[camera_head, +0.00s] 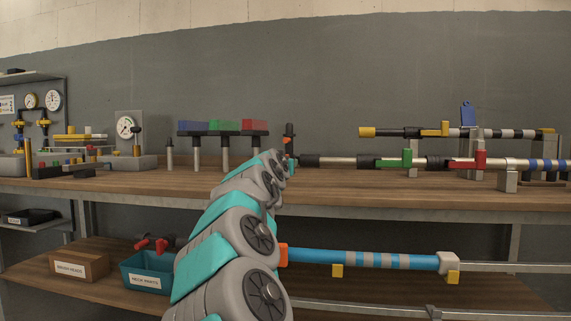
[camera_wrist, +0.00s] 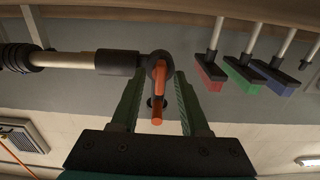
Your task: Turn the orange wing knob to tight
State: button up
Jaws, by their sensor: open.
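The orange wing knob (camera_wrist: 158,92) shows in the wrist view on a round black fitting (camera_wrist: 158,62) at the end of a silver pipe. My gripper (camera_wrist: 159,78) is open, with one dark green finger on each side of the knob. A gap shows between the knob and each finger, so I see no contact. In the head view a small orange part (camera_head: 287,140) shows at the pipe's left end, just beyond my arm. My fingers are largely hidden there. I cannot read any tightness mark.
A blue pipe (camera_head: 350,258) lies below the bench.

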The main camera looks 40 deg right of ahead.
jog(key=v, duration=0.7)
jog(key=shift+s+a, duration=0.25)
jog(key=shift+a, duration=0.05)
dwell(0.3)
